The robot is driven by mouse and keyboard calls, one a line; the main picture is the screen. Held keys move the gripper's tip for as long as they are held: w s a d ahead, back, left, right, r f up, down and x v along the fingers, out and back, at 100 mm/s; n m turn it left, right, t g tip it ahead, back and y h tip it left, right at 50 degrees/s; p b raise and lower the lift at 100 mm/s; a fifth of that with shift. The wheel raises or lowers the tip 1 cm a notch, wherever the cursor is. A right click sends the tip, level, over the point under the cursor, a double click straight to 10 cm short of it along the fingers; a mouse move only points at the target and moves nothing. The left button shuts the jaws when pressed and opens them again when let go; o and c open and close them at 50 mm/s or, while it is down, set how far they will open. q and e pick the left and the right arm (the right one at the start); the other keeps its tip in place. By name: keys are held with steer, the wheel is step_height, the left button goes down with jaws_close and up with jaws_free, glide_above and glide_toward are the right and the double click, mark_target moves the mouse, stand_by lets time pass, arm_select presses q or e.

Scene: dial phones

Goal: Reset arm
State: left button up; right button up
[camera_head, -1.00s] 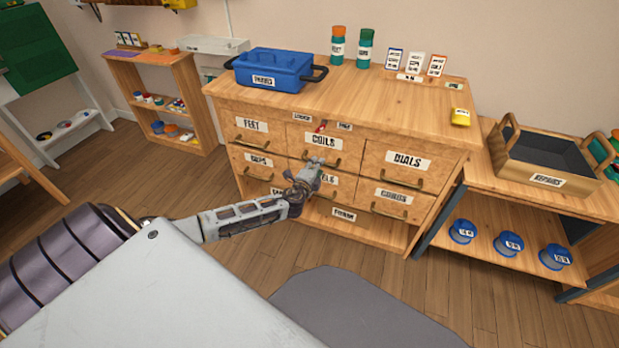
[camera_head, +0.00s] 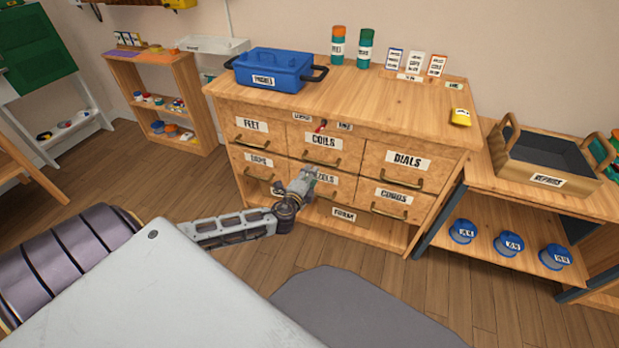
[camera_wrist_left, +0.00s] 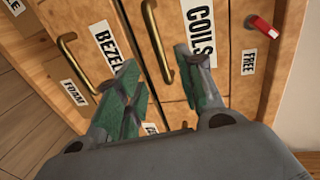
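My left gripper (camera_head: 307,174) is in front of the drawer cabinet (camera_head: 433,229), by the lower middle drawer, whose label is partly hidden. In the left wrist view its two green-padded fingers (camera_wrist_left: 160,82) are apart with nothing between them. The COILS drawer (camera_wrist_left: 220,85) and its brass handle (camera_wrist_left: 157,42) lie beyond the fingertips. The BEZEL-labelled drawer and its handle (camera_wrist_left: 75,62) are to the left. In the head view the COILS drawer (camera_head: 349,158) looks closed. My right gripper is not in view.
A red switch-like part (camera_wrist_left: 262,26) sticks out beside the COILS drawer. A shelf with a wooden crate (camera_head: 545,183) and blue jars stands right. Wooden floor in front is open, with a grey mat (camera_head: 350,310).

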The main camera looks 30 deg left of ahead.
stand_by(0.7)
